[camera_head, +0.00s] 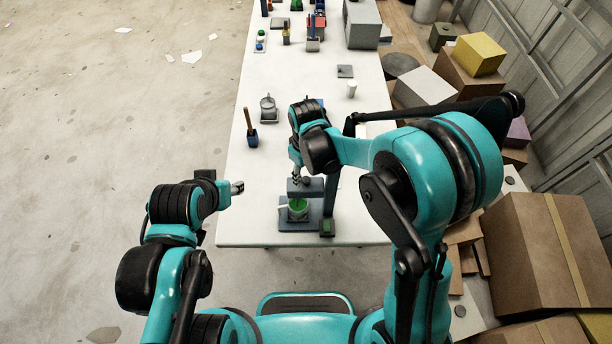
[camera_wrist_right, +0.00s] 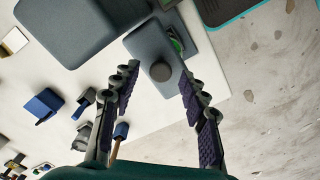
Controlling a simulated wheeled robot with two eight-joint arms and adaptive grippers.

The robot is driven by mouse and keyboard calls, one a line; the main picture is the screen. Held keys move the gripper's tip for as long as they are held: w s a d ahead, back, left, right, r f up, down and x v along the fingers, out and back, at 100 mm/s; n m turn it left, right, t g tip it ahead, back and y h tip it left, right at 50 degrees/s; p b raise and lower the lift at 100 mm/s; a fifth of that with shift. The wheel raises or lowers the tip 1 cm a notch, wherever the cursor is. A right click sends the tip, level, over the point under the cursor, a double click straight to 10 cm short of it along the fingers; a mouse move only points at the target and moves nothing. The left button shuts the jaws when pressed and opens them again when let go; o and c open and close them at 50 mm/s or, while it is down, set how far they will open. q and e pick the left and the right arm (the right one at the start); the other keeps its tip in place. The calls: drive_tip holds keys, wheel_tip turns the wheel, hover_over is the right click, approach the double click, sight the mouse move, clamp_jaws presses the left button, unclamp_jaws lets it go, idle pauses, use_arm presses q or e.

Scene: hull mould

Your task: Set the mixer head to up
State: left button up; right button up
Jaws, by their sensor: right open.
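The mixer stands near the front edge of the white table, with a grey base plate (camera_head: 285,226), an upright column (camera_head: 329,205) on its right and a blue-grey head (camera_head: 305,188). The head looks level, reaching over a pot with green contents (camera_head: 298,208). My right gripper (camera_head: 297,179) is just above the head. In the right wrist view the head (camera_wrist_right: 150,42) with its dark round knob (camera_wrist_right: 160,71) shows between the open, empty fingers; contact cannot be told.
A white cup (camera_head: 352,89) and a grey box (camera_head: 362,24) are behind. Cardboard boxes (camera_head: 550,250) crowd the right side. Open floor lies left.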

drive_tip(key=shift+f, duration=0.4)
drive_tip(key=shift+s+f, duration=0.1)
clamp_jaws()
wheel_tip(320, 180, up, 10)
drive_tip(key=p, duration=0.5)
drive_tip(key=shift+w, duration=0.2)
drive_tip(key=shift+r, duration=0.2)
drive_tip(key=shift+c, duration=0.6)
unclamp_jaws()
drive_tip(key=shift+o, duration=0.6)
drive_tip(key=shift+s, duration=0.15)
